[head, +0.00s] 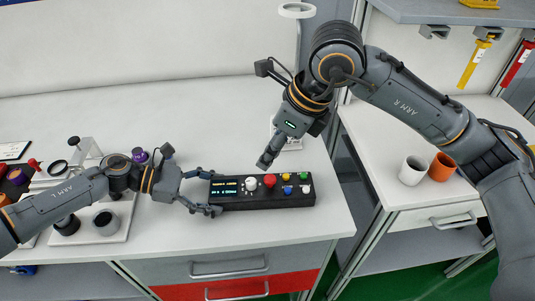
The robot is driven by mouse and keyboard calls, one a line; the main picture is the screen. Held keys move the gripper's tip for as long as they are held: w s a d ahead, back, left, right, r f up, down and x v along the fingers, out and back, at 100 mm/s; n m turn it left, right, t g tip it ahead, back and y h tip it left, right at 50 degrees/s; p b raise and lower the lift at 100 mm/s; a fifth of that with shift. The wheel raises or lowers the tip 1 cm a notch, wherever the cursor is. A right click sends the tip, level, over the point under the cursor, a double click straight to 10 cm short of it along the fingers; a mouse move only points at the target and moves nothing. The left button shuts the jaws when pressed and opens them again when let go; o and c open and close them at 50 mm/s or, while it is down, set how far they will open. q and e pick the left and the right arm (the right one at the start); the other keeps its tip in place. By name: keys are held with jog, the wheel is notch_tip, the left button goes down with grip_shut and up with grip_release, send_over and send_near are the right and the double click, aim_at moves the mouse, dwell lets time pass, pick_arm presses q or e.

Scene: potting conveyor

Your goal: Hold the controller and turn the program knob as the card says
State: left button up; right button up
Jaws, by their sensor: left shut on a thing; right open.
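The controller (232,202) is a black box lying near the front of the white bench, with a small lit display (225,187) at its left end. A white knob (251,184) stands beside the display, then a larger red knob or button (270,180) and several small coloured ones to the right. My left gripper (209,194) is shut on the controller's left end. My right gripper (266,163) is open and empty, pointing down just behind the white and red knobs, apparently apart from them. The display text is too small to read. I cannot make out the card for certain.
A white cup (412,170) and an orange cup (441,167) stand on the right bench, across a gap.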

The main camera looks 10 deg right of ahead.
aim_at(251, 180)
dwell(0.3)
jog(key=shift+m, duration=0.7)
jog(key=x, duration=1.2)
jog(key=shift+d, duration=0.1)
grip_shut()
